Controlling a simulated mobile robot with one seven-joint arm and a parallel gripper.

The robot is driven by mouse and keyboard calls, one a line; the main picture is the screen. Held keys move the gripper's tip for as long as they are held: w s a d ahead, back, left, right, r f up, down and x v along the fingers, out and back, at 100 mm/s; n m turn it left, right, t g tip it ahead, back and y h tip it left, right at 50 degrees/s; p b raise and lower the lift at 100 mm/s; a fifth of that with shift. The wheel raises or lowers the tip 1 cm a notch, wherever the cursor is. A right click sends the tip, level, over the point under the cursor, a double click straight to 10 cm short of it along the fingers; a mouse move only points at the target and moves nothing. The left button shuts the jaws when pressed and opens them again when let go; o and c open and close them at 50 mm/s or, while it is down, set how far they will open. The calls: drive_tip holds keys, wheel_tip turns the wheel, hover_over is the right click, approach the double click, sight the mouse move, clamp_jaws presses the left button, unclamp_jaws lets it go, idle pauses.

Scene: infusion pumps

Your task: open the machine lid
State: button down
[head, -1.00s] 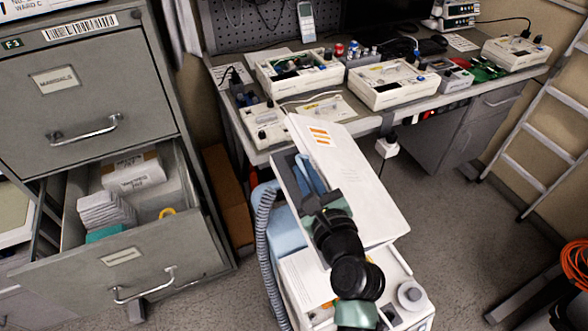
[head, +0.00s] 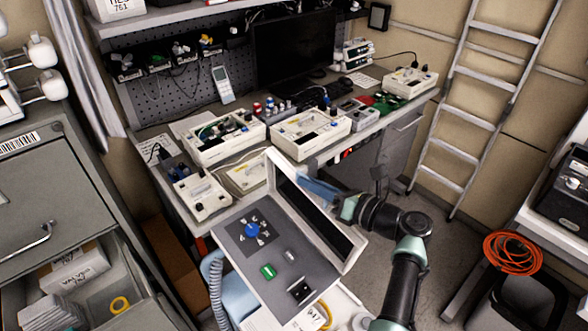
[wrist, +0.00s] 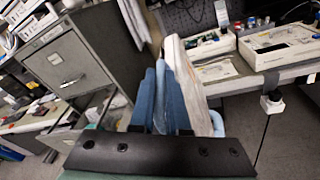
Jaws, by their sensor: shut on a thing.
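The machine (head: 232,240) stands at the bottom centre of the head view, its grey panel with a blue knob (head: 252,229) and a green button (head: 268,271) uncovered. Its lid (head: 310,216) is raised steeply, white rim and dark inner face showing. My gripper (head: 312,187) reaches the lid from the right and behind, its blue fingers partly hidden by the lid. In the wrist view my gripper (wrist: 163,80) has its blue fingers close together, shut on the lid (wrist: 190,85), whose white edge rises beside them. The exact grip point is hidden.
A workbench (head: 345,142) with several pump units stands behind the machine. A grey cabinet (head: 60,190) with an open drawer is at the left. A ladder (head: 470,110) leans at the right, near an orange cable coil (head: 512,252).

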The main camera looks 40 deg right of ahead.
drive_tip(key=shift+d+b, duration=0.5)
drive_tip(key=shift+d, duration=1.1)
drive_tip(key=c, duration=1.2)
unclamp_jaws()
drive_tip(key=shift+f, duration=0.1)
drive_tip(key=s, duration=0.4)
drive_tip(key=s+d+r+b, duration=0.1)
drive_tip(key=s, duration=0.3)
drive_tip(key=s+b, duration=0.1)
drive_tip(key=s, duration=0.3)
drive_tip(key=shift+s+d+r, duration=0.25)
drive_tip(key=shift+s+d, duration=0.15)
